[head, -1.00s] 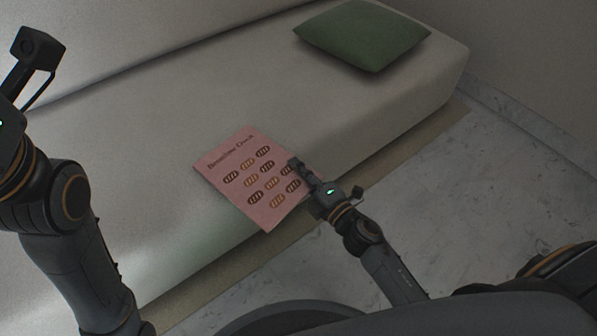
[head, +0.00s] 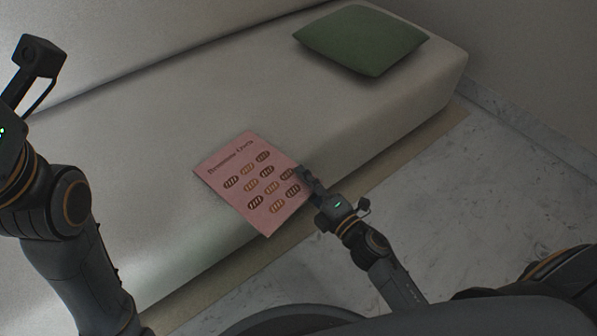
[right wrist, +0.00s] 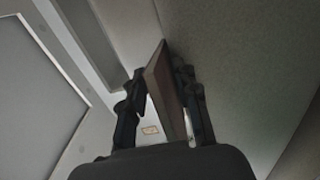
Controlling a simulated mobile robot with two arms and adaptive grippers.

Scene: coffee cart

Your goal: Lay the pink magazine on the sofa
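The pink magazine (head: 240,172), with rows of brown loaf pictures on its cover, is over the front part of the cream sofa (head: 160,130). Its lower right part reaches past the seat's front edge. I cannot tell whether its far side touches the seat. My right gripper (head: 303,178) is at its right edge. In the right wrist view the magazine (right wrist: 166,88) shows edge-on as a dark slab between the fingers (right wrist: 161,76), which look closed on it. My left arm is at the left of the head view; its fingers are out of frame.
A green cushion (head: 362,40) lies at the far right end of the seat. The seat between cushion and magazine is clear. A beige rug strip (head: 400,150) and marble floor (head: 490,190) lie in front of the sofa.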

